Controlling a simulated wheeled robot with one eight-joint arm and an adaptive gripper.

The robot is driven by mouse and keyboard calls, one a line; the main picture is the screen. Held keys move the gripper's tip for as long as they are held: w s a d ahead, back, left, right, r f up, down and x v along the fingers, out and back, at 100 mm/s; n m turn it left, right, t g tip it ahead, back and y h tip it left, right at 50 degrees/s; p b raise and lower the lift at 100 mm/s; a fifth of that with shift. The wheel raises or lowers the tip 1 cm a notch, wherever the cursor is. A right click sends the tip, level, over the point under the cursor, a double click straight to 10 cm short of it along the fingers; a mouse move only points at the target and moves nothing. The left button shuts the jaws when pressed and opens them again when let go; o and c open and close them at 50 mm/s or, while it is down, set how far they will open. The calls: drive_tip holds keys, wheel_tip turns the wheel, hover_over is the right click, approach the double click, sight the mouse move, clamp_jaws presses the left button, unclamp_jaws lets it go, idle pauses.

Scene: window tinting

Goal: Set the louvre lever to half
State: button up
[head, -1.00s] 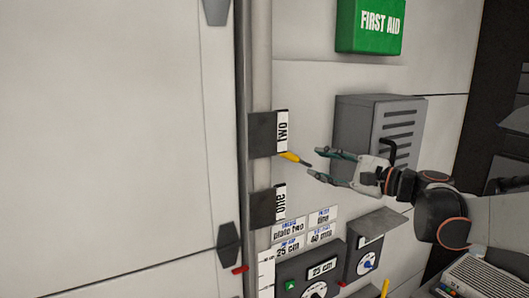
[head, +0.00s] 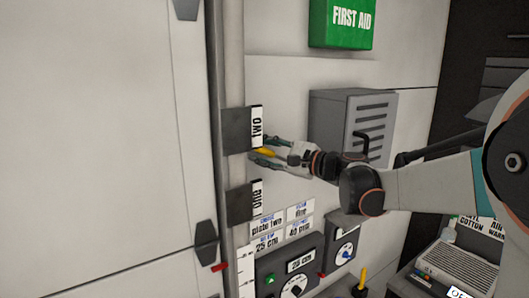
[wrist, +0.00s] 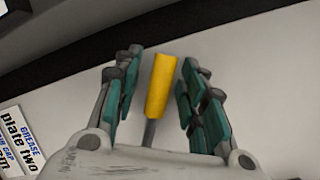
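My gripper (head: 263,150) is at the block marked "two" (head: 237,131). Its fingers are open on either side of a yellow handle (wrist: 163,85) with a thin grey shaft. In the wrist view, gaps show between the handle and the fingers. In the head view the handle (head: 266,151) is partly covered by the fingers. No label names the louvre lever. A grey slotted box (head: 345,105) with a black bent handle (head: 372,137) is on the wall, right of my gripper. A small upright yellow-topped lever (head: 362,276) stands at the bottom.
A block marked "one" (head: 240,202) is below the gripper. Label cards (head: 267,222) and a dial panel (head: 290,274) are lower down. A green first aid box (head: 341,22) is above.

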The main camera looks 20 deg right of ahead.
clamp_jaws()
drive_tip(key=shift+w+d+r+m+t+b, duration=0.1)
drive_tip(key=shift+d+r+m+t+b, duration=0.15)
drive_tip(key=shift+d+r+m+b, duration=0.35)
drive_tip(key=shift+w+d+r+m+t+b, duration=0.1)
drive_tip(key=shift+r+m+t+b, duration=0.2)
drive_tip(key=shift+m, duration=0.5)
drive_tip(key=shift+w+d+r+m+t+y+b, duration=0.15)
drive_tip(key=shift+d+r+m+t+b, duration=0.25)
drive_tip(key=shift+m, duration=0.45)
drive_tip(key=shift+w+d+r+m+t+y+b, duration=0.15)
drive_tip(key=shift+d+r+m+t+b, duration=0.25)
drive_tip(key=shift+m, duration=0.45)
drive_tip(key=shift+d, duration=0.15)
unclamp_jaws()
drive_tip(key=shift+s, duration=0.1)
